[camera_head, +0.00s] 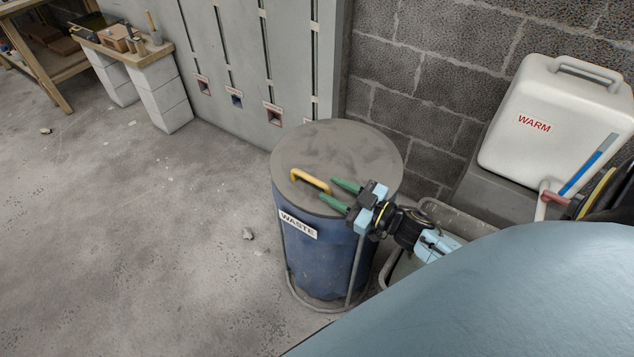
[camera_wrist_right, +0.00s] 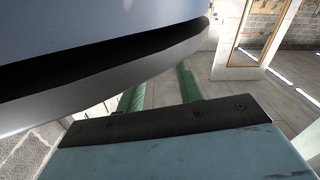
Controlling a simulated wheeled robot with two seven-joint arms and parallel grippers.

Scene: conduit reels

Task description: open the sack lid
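The sack's lid is not one I can make out by name. What shows is a blue drum (camera_head: 310,256) labelled WASTE, with a round grey lid (camera_head: 345,150) lying flat on it. A yellow bar handle (camera_head: 308,180) stands on the lid's left front part. My right gripper (camera_head: 329,190) reaches in from the right over the lid. Its two green fingers are apart, with their tips at the handle's right end; contact cannot be told. The fingers also show in the right wrist view (camera_wrist_right: 160,92), with nothing visible between them. My left gripper is out of view.
A white WARM container (camera_head: 548,128) stands at the right against the block wall. A grey tub (camera_head: 440,210) is beside the drum. A grey slotted panel (camera_head: 240,60) stands behind. The floor left of the drum is mostly clear.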

